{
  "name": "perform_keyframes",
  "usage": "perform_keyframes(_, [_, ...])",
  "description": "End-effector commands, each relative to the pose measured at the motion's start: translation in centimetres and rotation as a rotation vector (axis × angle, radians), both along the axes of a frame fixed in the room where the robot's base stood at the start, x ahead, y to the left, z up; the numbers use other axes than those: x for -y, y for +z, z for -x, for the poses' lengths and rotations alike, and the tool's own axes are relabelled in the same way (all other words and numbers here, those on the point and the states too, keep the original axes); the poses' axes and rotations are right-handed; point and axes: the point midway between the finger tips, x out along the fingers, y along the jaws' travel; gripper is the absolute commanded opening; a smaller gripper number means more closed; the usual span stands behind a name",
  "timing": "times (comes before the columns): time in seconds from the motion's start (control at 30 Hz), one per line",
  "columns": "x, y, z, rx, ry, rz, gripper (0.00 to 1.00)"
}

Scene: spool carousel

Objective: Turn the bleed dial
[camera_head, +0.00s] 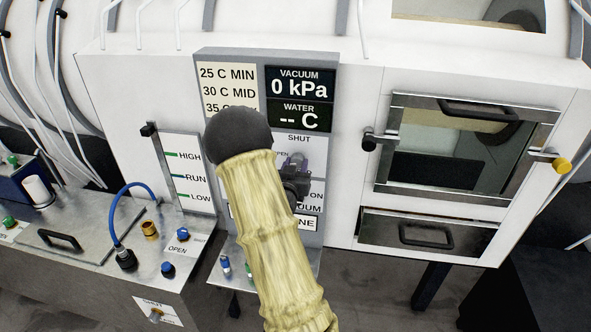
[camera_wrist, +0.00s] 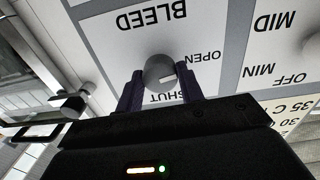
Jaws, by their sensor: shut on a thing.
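The bleed dial (camera_wrist: 157,68) is a grey round knob on a white panel, under upside-down BLEED lettering in the wrist view. The word SHUT is partly covered by my gripper. My gripper (camera_wrist: 160,84) has its two dark purple fingers on either side of the dial, shut on it. In the head view my gripper (camera_head: 295,172) is at the control panel (camera_head: 329,170), partly behind my own arm. The dial itself is hidden there.
The vacuum display (camera_head: 300,88) reads 0 kPa, and the water display (camera_head: 302,119) shows dashes. A windowed door (camera_head: 480,104) with a black handle is at the right, above a drawer (camera_head: 430,234). A metal bench (camera_head: 75,258) with a blue hose is at the left.

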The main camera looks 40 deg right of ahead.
Motion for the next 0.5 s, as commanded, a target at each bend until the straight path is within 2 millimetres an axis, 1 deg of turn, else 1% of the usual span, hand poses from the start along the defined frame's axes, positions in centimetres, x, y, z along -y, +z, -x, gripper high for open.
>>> perform_keyframes(0.03, [-0.07, -0.32, -0.03, -0.025, 0.001, 0.025, 0.15])
perform_keyframes(0.13, [-0.09, -0.4, -0.05, -0.088, 0.002, 0.077, 0.15])
perform_keyframes(0.5, [-0.05, -0.29, 0.0, -0.354, 0.001, 0.304, 0.15])
